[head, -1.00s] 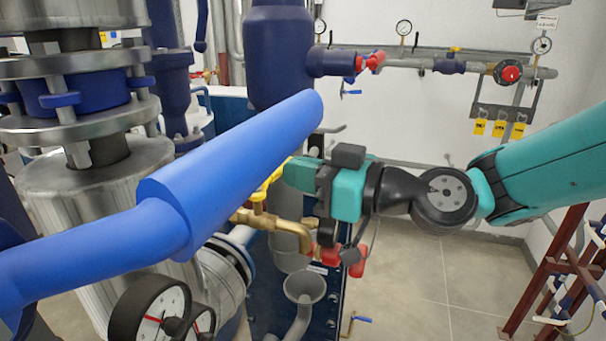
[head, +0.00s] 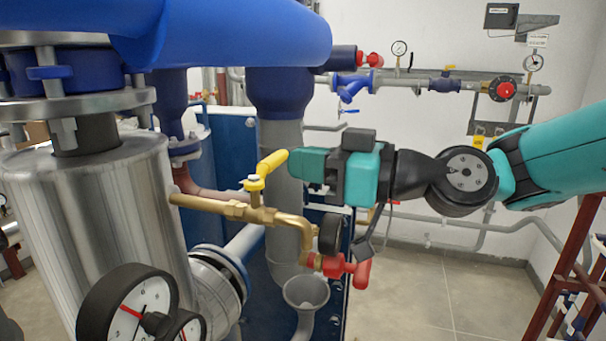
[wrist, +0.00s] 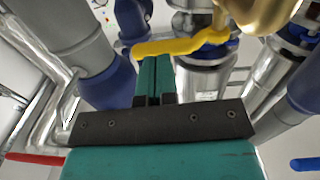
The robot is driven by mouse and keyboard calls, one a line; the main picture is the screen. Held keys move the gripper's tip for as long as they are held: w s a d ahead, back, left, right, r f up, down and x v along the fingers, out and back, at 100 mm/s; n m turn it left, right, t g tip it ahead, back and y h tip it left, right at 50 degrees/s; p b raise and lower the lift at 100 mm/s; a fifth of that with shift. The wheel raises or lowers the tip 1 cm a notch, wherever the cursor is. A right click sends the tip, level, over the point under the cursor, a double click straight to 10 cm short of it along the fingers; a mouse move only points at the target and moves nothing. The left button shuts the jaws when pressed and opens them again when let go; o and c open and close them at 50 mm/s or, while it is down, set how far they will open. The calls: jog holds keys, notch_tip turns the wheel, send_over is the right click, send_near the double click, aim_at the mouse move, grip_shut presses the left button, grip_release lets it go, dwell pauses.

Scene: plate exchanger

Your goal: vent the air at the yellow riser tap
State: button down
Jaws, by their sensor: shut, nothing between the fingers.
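The yellow tap handle (head: 270,163) sits on top of a brass valve (head: 258,212) on a brass pipe coming off the steel vessel. The handle slants up to the right. My gripper (head: 290,165) is shut and empty, its fingertips at the handle's free end in the head view. In the wrist view the shut fingers (wrist: 154,68) point at the yellow handle (wrist: 180,45), which runs across just beyond their tips. I cannot tell whether they touch it. The brass outlet bends down to a red fitting (head: 338,266) above a grey funnel (head: 305,291).
A thick blue pipe (head: 230,32) crosses above the tap. A dark pressure gauge (head: 128,308) stands at the front left. A grey vertical pipe (head: 284,190) rises behind the tap. A dark red frame (head: 568,270) stands at the right, with open floor (head: 440,300) between.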

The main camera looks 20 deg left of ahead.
jog(key=w+d+b, duration=0.1)
jog(key=d+b, duration=0.3)
jog(key=d, duration=0.8)
jog(key=s+d+f+m+h, duration=1.1)
jog(key=s+d+f+h, duration=0.2)
jog(key=s+d+f, duration=0.3)
jog(key=shift+s+d+f+h+p, duration=0.15)
jog(key=shift+d+f+h+p, duration=0.2)
jog(key=shift+d+f, duration=0.65)
jog(key=shift+d+r, duration=0.25)
jog(key=shift+d, duration=0.05)
